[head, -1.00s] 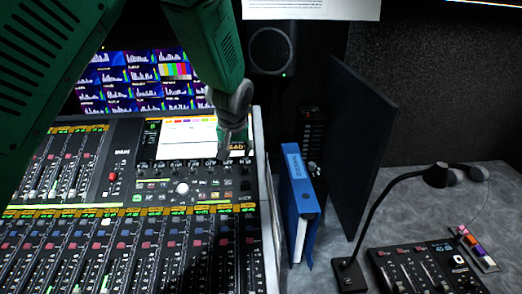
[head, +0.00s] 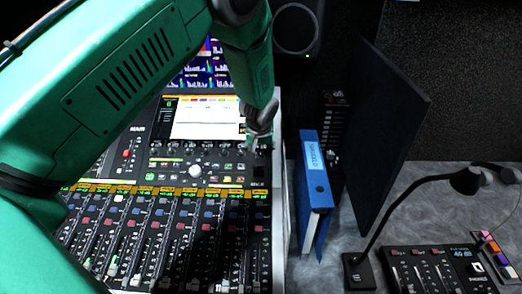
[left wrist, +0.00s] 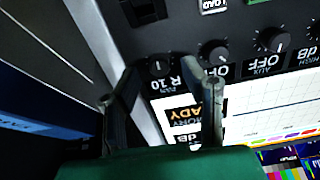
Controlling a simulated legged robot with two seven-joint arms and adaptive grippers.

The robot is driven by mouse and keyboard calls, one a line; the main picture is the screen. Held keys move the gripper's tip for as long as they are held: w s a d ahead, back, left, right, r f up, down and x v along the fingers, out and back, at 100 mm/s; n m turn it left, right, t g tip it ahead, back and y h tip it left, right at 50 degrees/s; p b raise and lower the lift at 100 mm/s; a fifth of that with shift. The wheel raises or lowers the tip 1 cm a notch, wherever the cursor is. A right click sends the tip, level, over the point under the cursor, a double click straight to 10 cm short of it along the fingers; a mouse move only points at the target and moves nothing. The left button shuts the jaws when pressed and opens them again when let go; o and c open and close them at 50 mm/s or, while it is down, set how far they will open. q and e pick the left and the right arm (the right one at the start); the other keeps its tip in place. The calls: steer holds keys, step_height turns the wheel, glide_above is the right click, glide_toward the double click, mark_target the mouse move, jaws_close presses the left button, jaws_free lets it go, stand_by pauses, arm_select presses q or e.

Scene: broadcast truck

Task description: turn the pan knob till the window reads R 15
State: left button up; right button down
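The pan knob (left wrist: 158,66) is a small dark knob with a light pointer mark, at the end of a row of knobs in the left wrist view. Its window (left wrist: 182,88) shows upside down there and reads R 10, under the label PAN. My left gripper (left wrist: 163,66) is open, one finger on each side of the knob, with gaps visible; I see no clear contact. In the head view my left gripper (head: 252,147) points down at the right end of the knob row below the console screen (head: 205,118). My right gripper is not in view.
More knobs with windows reading OFF, such as the AUX knob (left wrist: 272,40), sit beside the pan knob. The console's faders (head: 165,235) lie in front. A blue binder (head: 316,185), a dark upright panel (head: 390,140) and a gooseneck lamp (head: 400,200) stand to the right.

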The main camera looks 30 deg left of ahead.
arm_select(q)
steer(key=shift+x, duration=0.85)
steer(key=shift+r, duration=0.1)
jaws_close()
steer(key=shift+m, duration=0.3)
steer(key=shift+d+m+p, duration=0.1)
steer(key=shift+m+p, duration=0.35)
steer(key=shift+m, duration=2.05)
jaws_free()
